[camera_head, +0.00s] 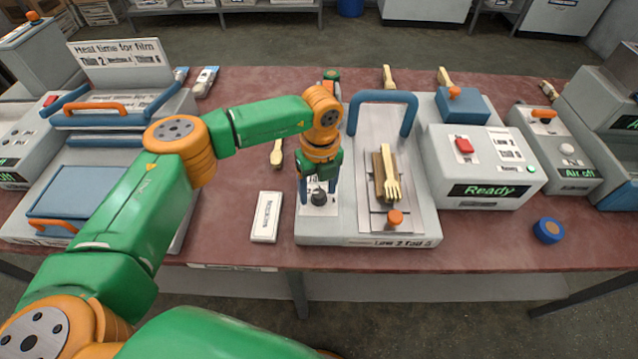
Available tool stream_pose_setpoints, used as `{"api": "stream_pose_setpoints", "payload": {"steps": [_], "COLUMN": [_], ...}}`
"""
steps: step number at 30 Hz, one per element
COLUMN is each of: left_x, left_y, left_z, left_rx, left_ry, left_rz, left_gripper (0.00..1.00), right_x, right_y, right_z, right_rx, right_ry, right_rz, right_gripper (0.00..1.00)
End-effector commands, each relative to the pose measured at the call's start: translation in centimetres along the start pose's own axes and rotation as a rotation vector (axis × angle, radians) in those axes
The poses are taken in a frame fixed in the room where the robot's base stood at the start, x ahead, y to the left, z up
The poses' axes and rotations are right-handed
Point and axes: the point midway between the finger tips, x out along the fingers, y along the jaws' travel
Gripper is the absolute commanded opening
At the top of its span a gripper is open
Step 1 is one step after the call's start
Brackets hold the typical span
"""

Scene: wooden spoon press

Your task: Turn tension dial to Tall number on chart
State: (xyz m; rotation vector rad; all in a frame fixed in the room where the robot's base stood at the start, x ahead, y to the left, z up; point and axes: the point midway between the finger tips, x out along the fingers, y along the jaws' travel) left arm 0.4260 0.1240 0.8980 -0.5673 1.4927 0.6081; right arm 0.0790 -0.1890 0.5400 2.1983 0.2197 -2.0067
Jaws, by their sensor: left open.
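My left gripper (319,187) points down over the left part of the grey press (345,233), its jaws open. A small dark dial (319,199) is right at its fingertips on a white plate; I cannot tell whether the fingers touch it, and the gripper hides part of the plate's markings. My right gripper is not in view.
A white box (266,217) lies left of the press. A control box with a "Ready" display (488,190) and red button stands right of it. A film machine with a heat-time chart (119,52) is at left. A blue round item (548,230) sits at the front right.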

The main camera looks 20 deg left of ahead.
Motion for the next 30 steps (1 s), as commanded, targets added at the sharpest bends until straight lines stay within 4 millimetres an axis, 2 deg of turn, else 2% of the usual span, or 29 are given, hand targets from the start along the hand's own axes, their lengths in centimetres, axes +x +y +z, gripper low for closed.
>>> {"api": "stream_pose_setpoints", "payload": {"steps": [8,15,16,23,30], "left_x": [0.52,0.50,0.50,0.54,0.70], "left_y": [-0.04,-0.04,-0.03,-0.03,-0.04], "left_z": [-0.05,-0.07,-0.07,-0.07,-0.07], "left_rx": [0.002,0.002,0.002,0.013,0.113], "left_ry": [0.001,0.002,0.002,0.002,-0.002], "left_rz": [-0.002,-0.002,-0.002,-0.002,-0.002], "left_gripper": [0.69,0.04,0.00,0.00,0.00], "right_x": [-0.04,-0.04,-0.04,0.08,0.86], "right_y": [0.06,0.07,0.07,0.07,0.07], "right_z": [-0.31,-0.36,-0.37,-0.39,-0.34], "right_rx": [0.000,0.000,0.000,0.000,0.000], "right_ry": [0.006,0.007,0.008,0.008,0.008], "right_rz": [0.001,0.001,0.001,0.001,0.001], "right_gripper": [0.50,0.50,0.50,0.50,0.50]}}
